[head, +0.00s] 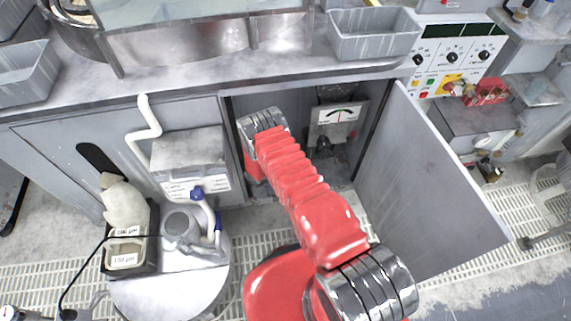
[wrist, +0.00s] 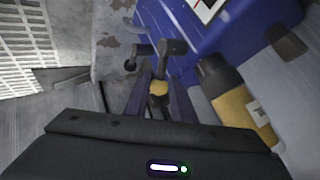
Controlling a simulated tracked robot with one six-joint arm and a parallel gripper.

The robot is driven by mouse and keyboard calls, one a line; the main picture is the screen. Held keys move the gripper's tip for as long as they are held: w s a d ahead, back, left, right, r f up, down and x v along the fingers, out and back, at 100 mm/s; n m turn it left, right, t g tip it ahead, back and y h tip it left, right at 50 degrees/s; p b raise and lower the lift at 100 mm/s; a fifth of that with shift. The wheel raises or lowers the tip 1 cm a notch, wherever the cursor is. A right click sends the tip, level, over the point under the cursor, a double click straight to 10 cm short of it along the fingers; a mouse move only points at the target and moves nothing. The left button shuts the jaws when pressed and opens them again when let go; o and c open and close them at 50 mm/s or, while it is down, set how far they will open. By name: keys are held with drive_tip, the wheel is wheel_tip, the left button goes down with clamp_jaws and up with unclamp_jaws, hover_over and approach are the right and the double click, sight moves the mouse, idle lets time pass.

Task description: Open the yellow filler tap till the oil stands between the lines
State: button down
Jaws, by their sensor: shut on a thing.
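The tap sits between the two dark fingers, in front of a blue housing (wrist: 235,25). In the head view my red arm reaches into the open cabinet, and my gripper and the tap are hidden. I cannot make out the oil or its level lines in either view.
A dark cylinder with a wide yellow band (wrist: 240,103) lies close right of the fingers. The cabinet door (head: 425,180) stands open on the right. A white round drum (head: 170,290) stands at the lower left.

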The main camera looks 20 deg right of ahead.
drive_tip(key=shift+s+a+f, duration=0.1)
drive_tip(key=shift+s+f, duration=0.2)
drive_tip(key=shift+s, duration=0.1)
drive_tip(key=c, duration=1.9)
unclamp_jaws()
drive_tip(key=shift+o, duration=0.5)
drive_tip(key=shift+w+r, duration=0.2)
drive_tip(key=shift+r, duration=0.1)
drive_tip(key=v, duration=0.7)
drive_tip(key=shift+s+a, duration=0.15)
drive_tip(key=shift+s, duration=0.1)
